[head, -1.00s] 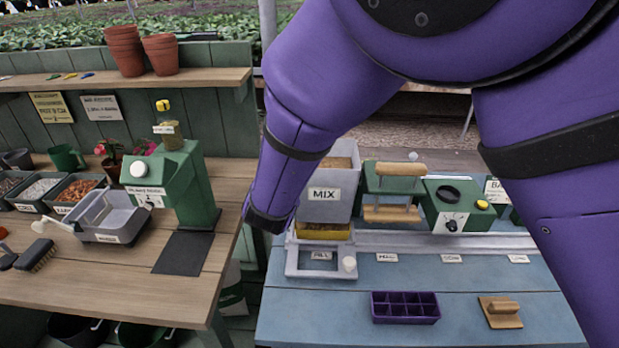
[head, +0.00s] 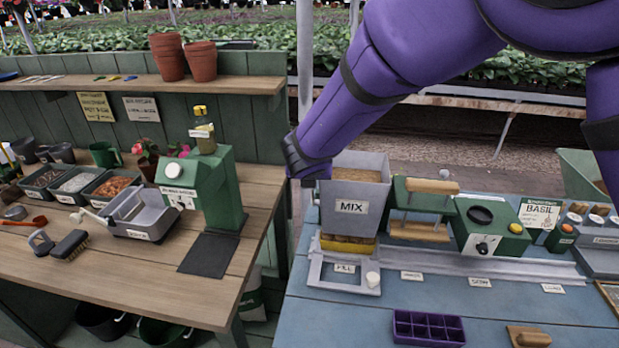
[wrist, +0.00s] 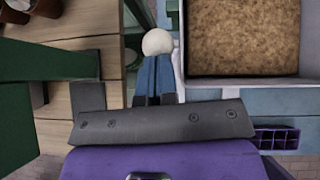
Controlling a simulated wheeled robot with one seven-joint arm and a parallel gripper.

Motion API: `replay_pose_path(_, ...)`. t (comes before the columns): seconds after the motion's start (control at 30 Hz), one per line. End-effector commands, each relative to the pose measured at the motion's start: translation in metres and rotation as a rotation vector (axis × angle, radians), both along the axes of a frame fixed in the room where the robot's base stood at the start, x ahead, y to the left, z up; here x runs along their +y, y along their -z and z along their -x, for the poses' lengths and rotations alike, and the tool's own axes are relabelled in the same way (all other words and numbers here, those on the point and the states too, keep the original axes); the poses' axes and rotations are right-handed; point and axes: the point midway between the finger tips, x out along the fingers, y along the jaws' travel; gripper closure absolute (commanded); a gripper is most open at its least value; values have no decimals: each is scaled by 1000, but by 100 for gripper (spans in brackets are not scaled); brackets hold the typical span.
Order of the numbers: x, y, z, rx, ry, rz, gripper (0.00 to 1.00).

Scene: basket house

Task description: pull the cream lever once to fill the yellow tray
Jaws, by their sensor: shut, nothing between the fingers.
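The yellow tray (head: 347,245) sits under the grey MIX hopper (head: 352,208), behind the grey frame labelled FILL. A cream ball knob (wrist: 157,42), apparently the lever's, shows in the wrist view just left of the hopper (wrist: 186,62). In the head view my purple arm covers that place. My gripper (wrist: 154,88) is shut and empty, its fingers pointing at the cream ball. The fingertips overlap its lower edge in the picture; I cannot tell whether they touch. The gripper itself is hidden in the head view. Brown mix fills the hopper.
A second cream knob (head: 373,279) stands on the FILL frame's front right corner. A purple cell tray (head: 429,327) lies on the blue bench. A green press (head: 423,208) stands right of the hopper. A green machine (head: 205,190) stands on the wooden table at left, across a gap.

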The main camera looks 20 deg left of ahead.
Motion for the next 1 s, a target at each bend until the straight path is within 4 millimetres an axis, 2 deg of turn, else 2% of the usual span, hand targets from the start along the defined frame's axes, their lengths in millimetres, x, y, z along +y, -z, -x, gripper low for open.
replay_pose_path(0.1,2,-5,-14,0,4,-2,100)
replay_pose_path(0.4,8,-12,-34,-1,1,-2,100)
replay_pose_path(1.0,9,-13,-39,-2,1,-1,100)
